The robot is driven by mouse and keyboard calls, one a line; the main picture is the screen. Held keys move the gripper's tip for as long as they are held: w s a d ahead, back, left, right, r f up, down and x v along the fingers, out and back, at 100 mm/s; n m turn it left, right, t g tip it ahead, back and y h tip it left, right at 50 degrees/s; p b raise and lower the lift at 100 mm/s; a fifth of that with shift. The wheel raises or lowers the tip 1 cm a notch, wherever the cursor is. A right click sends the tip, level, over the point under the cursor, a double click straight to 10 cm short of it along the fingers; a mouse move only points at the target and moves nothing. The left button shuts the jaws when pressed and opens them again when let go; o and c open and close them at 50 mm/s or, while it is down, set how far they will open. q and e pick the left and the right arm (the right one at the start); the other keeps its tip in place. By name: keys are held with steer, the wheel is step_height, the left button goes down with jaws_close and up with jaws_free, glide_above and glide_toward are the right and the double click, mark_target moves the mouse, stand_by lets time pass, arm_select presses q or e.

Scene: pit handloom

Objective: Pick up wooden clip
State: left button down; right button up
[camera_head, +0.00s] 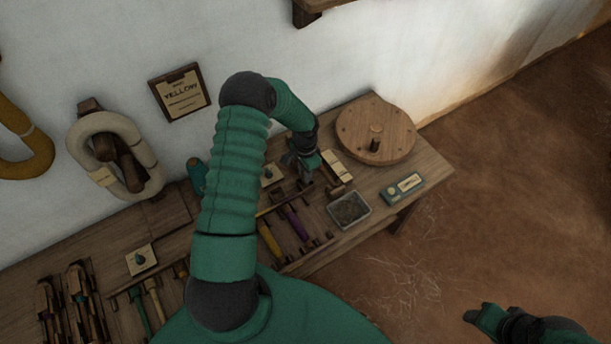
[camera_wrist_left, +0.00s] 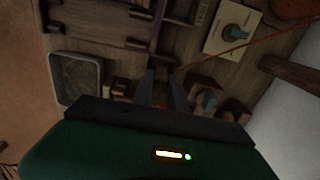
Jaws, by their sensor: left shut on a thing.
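My left gripper (camera_head: 303,168) reaches down to the back part of the wooden bench. In the left wrist view its two fingers (camera_wrist_left: 161,92) are closed on a small brown wooden piece (camera_wrist_left: 160,76), which looks like the wooden clip. Most of this piece is hidden between the fingers, and I cannot tell whether it is clear of the bench. Other small wooden pieces (camera_wrist_left: 121,90) lie beside the fingers. My right gripper (camera_head: 490,320) is at the lower right, away from the bench, and its jaw state is unclear.
A round wooden disc (camera_head: 376,130) with a peg stands at the bench's far end. A grey tray (camera_head: 364,217) and a small labelled box (camera_head: 404,187) lie near the front edge. Racked coloured rods (camera_head: 296,222) lie left of the tray. A wall with hanging yarn (camera_head: 112,150) borders the back.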

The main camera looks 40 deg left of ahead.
arm_select(q)
steer(key=shift+r, duration=0.85)
steer(key=d+r+b, duration=0.1)
steer(key=d, duration=1.5)
steer(key=shift+r+b, duration=0.15)
steer(key=shift+b, duration=0.15)
